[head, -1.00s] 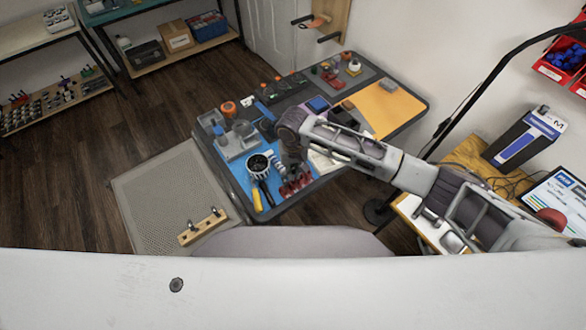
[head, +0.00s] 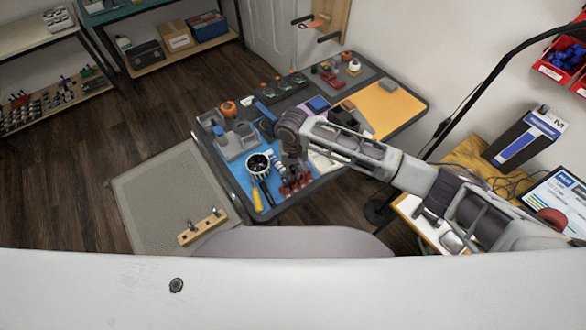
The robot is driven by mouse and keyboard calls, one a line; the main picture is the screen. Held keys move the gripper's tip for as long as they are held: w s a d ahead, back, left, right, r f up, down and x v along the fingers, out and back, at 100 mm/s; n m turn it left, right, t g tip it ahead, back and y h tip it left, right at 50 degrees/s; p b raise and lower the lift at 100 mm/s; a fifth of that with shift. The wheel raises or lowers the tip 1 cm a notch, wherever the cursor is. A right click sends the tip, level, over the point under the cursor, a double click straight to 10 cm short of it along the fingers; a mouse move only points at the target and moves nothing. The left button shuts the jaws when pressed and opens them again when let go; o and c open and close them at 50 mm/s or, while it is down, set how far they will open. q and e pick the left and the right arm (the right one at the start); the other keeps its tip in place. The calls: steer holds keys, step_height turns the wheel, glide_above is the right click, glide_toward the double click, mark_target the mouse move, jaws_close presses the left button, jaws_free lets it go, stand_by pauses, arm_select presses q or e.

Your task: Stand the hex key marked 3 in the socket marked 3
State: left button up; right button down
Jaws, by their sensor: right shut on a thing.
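My right gripper (head: 292,162) points down over the front part of the workbench, above or just behind a dark red block (head: 296,186). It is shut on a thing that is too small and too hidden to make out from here. The hex key marked 3 and the socket marked 3 cannot be picked out, and no markings are legible. Whether the red block holds the sockets I cannot tell. My left gripper is not in view.
The workbench has a blue mat (head: 237,171) with a round black-and-white holder (head: 258,163), a yellow-handled tool (head: 257,199) and grey trays (head: 236,145). An orange mat (head: 385,108) lies at the back right. A wooden strip with pegs (head: 202,228) is at front left.

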steer(key=shift+p, duration=0.95)
stand_by(0.7)
steer(key=shift+f, duration=0.7)
stand_by(0.7)
steer(key=shift+f, duration=0.95)
stand_by(0.7)
steer(key=shift+f, duration=0.35)
stand_by(0.7)
steer(key=c, duration=1.3)
jaws_free()
steer(key=shift+r+p, duration=0.2)
steer(key=shift+p, duration=0.1)
